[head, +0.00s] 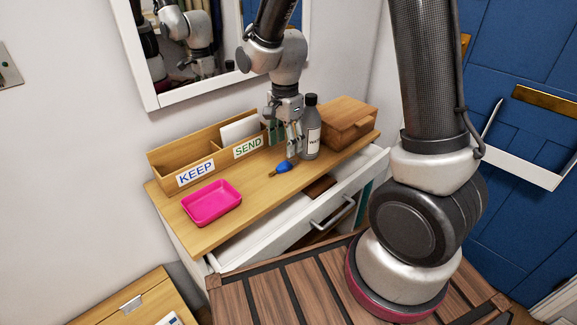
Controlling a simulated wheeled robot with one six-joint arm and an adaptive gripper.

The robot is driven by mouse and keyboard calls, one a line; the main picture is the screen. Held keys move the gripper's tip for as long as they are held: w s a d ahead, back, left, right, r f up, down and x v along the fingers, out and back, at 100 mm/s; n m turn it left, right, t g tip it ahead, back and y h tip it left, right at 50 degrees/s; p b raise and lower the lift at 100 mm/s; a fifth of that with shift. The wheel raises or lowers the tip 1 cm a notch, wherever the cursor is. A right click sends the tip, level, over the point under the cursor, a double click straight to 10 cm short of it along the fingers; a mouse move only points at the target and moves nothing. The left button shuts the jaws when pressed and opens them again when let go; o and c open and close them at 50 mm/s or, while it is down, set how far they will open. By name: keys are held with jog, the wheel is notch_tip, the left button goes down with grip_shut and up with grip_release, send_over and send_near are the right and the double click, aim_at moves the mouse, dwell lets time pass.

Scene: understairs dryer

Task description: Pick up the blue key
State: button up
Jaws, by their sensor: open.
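The blue key (283,168) lies on the wooden top of the white dresser, its blue head to the right and its darker shaft pointing left. My gripper (286,146) is open and points down above the dresser top, just behind and above the key. The fingers look apart from the key, though the exact height gap is hard to tell. Nothing shows between the fingers.
A grey bottle (311,135) stands close to the right of my gripper. A wooden organizer (163,163) labelled KEEP and SEND stands behind. A pink tray (211,204) sits left, a wooden box (347,122) right. The drawer (325,205) is partly open. A mirror hangs above.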

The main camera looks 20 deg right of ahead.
aim_at(283, 165)
jog(key=f, duration=0.7)
jog(key=shift+w+a+f, duration=0.15)
jog(key=shift+w+a, duration=0.05)
jog(key=shift+a, duration=0.1)
jog(key=c, duration=1)
